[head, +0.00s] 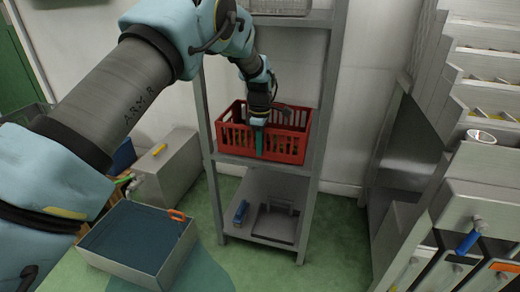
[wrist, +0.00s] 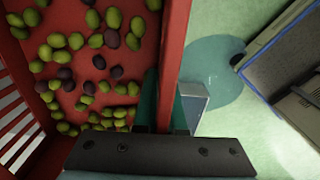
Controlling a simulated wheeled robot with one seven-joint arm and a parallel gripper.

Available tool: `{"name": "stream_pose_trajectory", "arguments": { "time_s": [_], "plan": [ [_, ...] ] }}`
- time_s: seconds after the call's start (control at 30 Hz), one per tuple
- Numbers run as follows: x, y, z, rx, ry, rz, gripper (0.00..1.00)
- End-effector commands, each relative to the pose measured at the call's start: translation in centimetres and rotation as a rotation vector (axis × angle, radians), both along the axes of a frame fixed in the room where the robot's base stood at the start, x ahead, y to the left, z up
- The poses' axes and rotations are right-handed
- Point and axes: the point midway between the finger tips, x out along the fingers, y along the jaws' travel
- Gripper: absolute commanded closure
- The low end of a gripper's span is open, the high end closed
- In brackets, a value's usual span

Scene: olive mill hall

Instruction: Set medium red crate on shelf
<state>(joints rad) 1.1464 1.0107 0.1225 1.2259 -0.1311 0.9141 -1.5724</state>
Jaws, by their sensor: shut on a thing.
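The red crate (head: 285,146) sits on the middle board of a grey shelf unit (head: 210,148), or just at it; the head view does not show whether a gap is left under it. In the wrist view the red crate (wrist: 174,45) has slotted walls and holds several green and dark olives. My gripper (head: 259,140) is shut on the crate's near wall, with its fingers (wrist: 165,115) on either side of the rim. The crate looks level.
The lower board (head: 258,238) holds a blue-handled tool and a grey item. A grey bin of dark liquid (head: 150,278) stands on the floor at front left. Grey machinery (head: 480,185) stands to the right.

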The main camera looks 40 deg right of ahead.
Motion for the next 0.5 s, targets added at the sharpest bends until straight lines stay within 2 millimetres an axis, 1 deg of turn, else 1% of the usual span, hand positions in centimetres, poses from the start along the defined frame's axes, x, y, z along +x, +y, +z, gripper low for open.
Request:
{"name": "stream_pose_trajectory", "arguments": {
  "time_s": [0.07, 0.4, 0.43, 0.5],
  "plan": [
    [0.08, -0.12, -0.38, -0.004, -0.003, 0.0, 1.0],
    [0.06, -0.11, -0.65, -0.004, -0.003, -0.001, 1.0],
    [0.0, -0.02, -0.8, -0.002, -0.001, 0.0, 0.9],
    [0.0, -0.02, -0.78, -0.002, -0.001, -0.001, 0.82]
  ]
}}
